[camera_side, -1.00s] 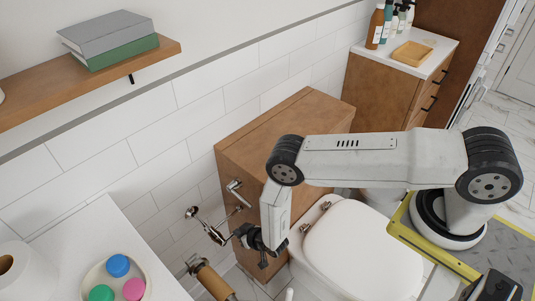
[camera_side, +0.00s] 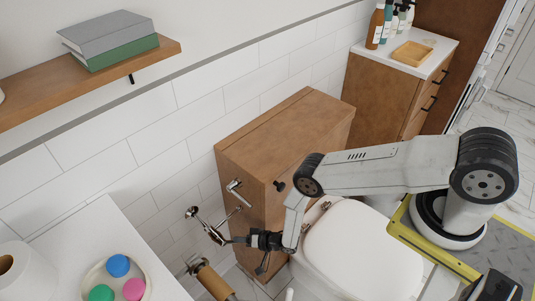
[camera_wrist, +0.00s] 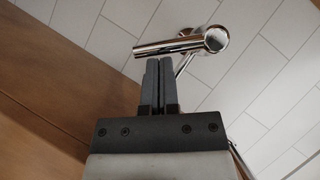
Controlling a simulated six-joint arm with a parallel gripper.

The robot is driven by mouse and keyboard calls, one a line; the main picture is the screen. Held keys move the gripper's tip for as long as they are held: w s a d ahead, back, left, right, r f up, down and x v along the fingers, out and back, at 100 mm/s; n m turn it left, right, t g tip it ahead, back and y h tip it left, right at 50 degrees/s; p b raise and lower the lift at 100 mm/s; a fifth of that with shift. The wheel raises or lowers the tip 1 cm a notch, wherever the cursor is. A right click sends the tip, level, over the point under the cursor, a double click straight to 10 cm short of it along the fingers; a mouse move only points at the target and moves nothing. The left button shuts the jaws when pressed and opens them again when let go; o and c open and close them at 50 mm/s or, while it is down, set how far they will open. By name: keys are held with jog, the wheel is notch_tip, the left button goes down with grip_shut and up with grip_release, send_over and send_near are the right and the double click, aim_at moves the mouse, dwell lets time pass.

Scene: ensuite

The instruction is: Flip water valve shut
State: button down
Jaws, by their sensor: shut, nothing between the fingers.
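My gripper (camera_side: 228,240) points left, close to the lower fitting's arm. In the wrist view a chrome cylinder with a rounded end (camera_wrist: 215,40) lies across, just beyond the fingertips of my gripper (camera_wrist: 159,64). The fingers are together and empty. I cannot tell whether they touch the chrome, or which fitting this cylinder is.
The wooden cabinet (camera_side: 250,150) stands right of the fittings, with the white toilet (camera_side: 360,250) in front. A brown roll (camera_side: 213,283) hangs below my gripper. A white counter (camera_side: 85,235) with a dish of coloured round items is at lower left.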

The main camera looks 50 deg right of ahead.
jog(key=shift+a+f+m+t+y, duration=0.3)
jog(key=shift+a+f+m+y, duration=0.35)
jog(key=shift+a+f, duration=0.75)
jog(key=shift+f, duration=0.15)
jog(key=shift+d, duration=0.1)
jog(key=s+d, duration=0.9)
jog(key=shift+d, duration=0.15)
dwell(0.5)
